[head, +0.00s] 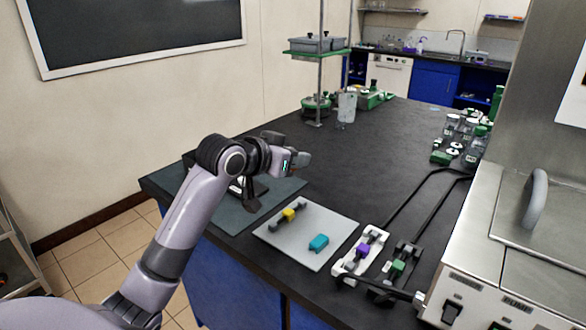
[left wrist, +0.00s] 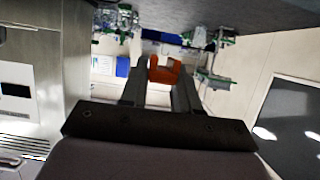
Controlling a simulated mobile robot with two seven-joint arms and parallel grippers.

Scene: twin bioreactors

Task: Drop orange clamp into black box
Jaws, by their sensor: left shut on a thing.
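The orange clamp (left wrist: 165,74) shows in the left wrist view between the fingertips of my left gripper (left wrist: 161,80), which is shut on it. In the head view my left gripper (head: 290,150) is raised above the dark bench, near the far edge of a dark mat. The clamp cannot be made out there. My right gripper is not in view.
A grey mat (head: 270,236) holds a yellow clamp (head: 289,215) and a teal clamp (head: 318,243). Purple (head: 363,250) and green (head: 398,266) clamps sit to its right. A pump unit (head: 490,270) stands at right, and a rod stand (head: 319,90) at the back. The bench middle is clear.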

